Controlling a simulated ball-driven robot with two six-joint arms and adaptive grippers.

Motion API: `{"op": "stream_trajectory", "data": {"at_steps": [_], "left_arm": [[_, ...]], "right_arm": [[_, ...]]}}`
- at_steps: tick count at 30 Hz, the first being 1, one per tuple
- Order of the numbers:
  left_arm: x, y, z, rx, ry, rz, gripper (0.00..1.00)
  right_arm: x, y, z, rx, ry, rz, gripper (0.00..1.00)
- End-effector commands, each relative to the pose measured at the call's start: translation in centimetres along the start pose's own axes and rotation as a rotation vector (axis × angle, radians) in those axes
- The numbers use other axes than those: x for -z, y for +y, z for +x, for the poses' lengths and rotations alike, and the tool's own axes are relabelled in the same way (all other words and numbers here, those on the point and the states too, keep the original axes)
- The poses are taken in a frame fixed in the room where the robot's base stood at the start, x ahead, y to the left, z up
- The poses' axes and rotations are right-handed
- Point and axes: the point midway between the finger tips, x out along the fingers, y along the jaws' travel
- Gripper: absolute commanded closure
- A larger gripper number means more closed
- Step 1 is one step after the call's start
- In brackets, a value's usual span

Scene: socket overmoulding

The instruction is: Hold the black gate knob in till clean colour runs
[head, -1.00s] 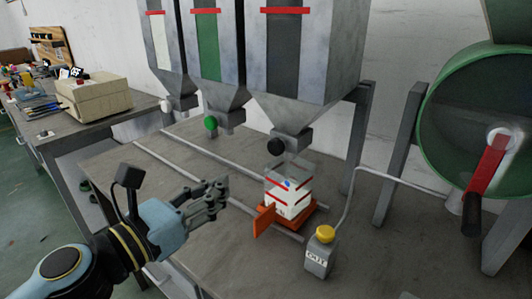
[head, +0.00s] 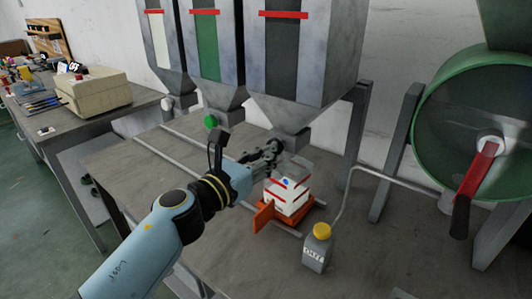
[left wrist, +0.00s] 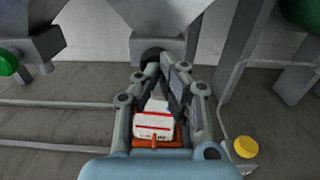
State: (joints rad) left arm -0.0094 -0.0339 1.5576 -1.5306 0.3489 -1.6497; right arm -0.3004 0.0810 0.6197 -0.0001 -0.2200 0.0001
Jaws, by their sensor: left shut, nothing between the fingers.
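The black gate knob (left wrist: 151,57) shows in the left wrist view at the mouth of the dark-filled hopper (head: 287,60), just beyond my fingertips. A clear container with white contents and red lines (head: 288,190) sits on an orange carrier (head: 291,216) under that hopper. My right gripper is not in view.
A green knob (head: 211,121) and a white knob (head: 167,104) sit on the neighbouring hoppers. A grey box with a yellow button (head: 321,231) stands right of the carrier. A green drum with a red crank (head: 480,165) is at the right. Rails (head: 175,135) cross the bench.

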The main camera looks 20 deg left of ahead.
Motion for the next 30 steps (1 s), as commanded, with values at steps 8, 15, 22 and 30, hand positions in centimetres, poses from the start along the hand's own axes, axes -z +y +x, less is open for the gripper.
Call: {"op": "stream_trajectory", "data": {"at_steps": [8,15,22,30], "left_arm": [[0.0,0.0,0.0,0.000,0.000,0.000,1.00],[0.0,0.0,2.0,0.000,-0.002,-0.001,1.00],[-0.1,0.0,2.1,0.000,-0.002,0.000,1.00],[-0.2,0.0,2.1,-0.001,-0.003,0.000,1.00]], "right_arm": [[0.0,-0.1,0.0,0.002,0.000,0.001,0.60],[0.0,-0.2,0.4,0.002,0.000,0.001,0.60],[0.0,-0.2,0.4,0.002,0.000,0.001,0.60],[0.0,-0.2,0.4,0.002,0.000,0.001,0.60]]}}
